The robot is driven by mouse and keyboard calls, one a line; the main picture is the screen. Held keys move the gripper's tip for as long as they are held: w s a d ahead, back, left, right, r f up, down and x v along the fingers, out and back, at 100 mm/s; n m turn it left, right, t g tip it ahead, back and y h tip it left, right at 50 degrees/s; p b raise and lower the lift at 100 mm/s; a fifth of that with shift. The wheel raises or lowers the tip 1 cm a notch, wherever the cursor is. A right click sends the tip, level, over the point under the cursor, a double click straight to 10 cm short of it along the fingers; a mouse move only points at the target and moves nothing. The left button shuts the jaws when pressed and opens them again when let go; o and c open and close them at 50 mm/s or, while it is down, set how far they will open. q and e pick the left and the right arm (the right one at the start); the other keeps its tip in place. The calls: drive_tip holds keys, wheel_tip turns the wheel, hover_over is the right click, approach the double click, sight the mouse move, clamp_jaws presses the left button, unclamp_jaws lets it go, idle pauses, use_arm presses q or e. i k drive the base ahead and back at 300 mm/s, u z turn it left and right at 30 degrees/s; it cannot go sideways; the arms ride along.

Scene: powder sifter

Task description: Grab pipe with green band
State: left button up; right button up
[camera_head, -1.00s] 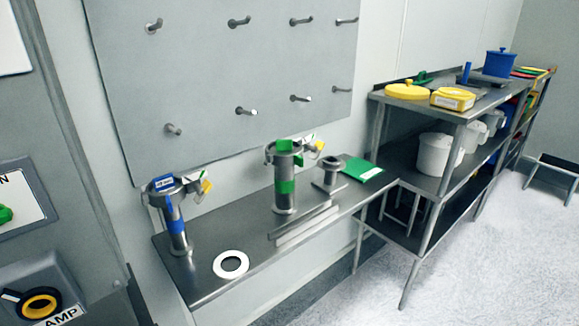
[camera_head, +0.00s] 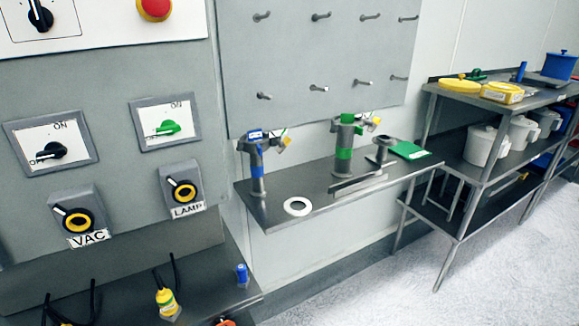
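The pipe with the green band (camera_head: 344,152) stands upright on the steel wall shelf (camera_head: 225,190), in the middle of the head view. It is a grey metal pipe with a green band around its body and green at its top. A similar pipe with a blue band (camera_head: 257,172) stands upright to its left on the same shelf. Neither of my grippers is in view.
A white ring (camera_head: 298,206), a short metal pipe piece (camera_head: 381,153) and a green sheet (camera_head: 409,150) lie on the shelf. A control panel (camera_head: 110,110) with switches is at left. A steel rack (camera_head: 462,226) stands at right. The floor in front is clear.

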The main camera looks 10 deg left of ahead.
sight(345, 144)
drive_tip(key=u, duration=0.25)
drive_tip(key=k, duration=0.4)
drive_tip(key=z, duration=0.75)
drive_tip(key=i, duration=1.35)
drive_tip(key=u, duration=0.35)
